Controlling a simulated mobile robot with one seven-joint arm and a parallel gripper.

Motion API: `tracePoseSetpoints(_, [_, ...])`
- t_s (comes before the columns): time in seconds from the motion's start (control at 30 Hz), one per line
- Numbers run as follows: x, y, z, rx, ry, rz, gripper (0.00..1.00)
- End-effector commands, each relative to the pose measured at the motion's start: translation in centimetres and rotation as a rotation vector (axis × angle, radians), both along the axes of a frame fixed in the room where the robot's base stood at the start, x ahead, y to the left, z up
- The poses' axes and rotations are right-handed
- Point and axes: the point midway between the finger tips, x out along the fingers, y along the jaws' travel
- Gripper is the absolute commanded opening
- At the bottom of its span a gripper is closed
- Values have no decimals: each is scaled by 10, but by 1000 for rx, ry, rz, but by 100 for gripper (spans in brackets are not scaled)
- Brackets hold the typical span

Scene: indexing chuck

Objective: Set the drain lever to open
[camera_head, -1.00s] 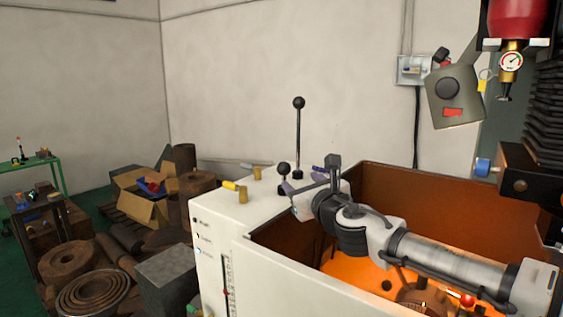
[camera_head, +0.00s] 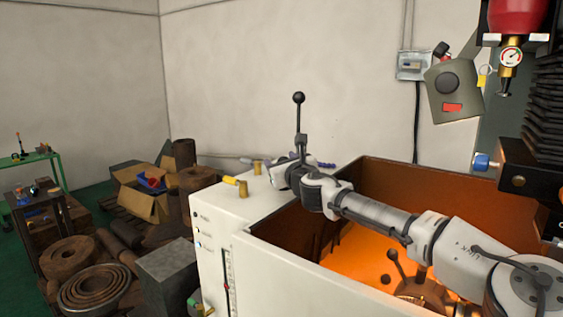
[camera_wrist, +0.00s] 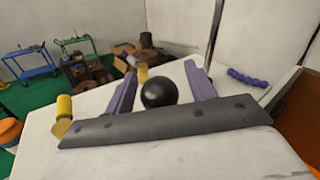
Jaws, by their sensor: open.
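My gripper (camera_wrist: 160,68) is open, its two purple fingers spread on either side of a round black knob (camera_wrist: 160,92). I cannot tell whether they touch it. In the head view my gripper (camera_head: 287,168) is over the top of the white cabinet (camera_head: 252,205), where the arm hides this short lever. Near it stand a tall lever with a black ball (camera_head: 299,98), a yellow-handled lever (camera_head: 235,181) and a second yellow handle (camera_head: 257,166). No readable label shows which lever is the drain lever.
A blue handle (camera_wrist: 247,79) lies to the right of my gripper. The brown-walled bin (camera_head: 410,185) is beneath my arm. A green-and-brass fitting (camera_head: 194,305) is low on the cabinet front. Rusty stock and a cardboard box (camera_head: 140,202) fill the floor to the left.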

Motion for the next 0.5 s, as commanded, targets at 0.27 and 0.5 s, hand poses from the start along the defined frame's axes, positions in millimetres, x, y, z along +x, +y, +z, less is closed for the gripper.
tracePoseSetpoints(0.27, [0, 0, 0, 0, 0, 1, 47])
tracePoseSetpoints(0.5, [0, 0, 0, 0, 0, 1, 16])
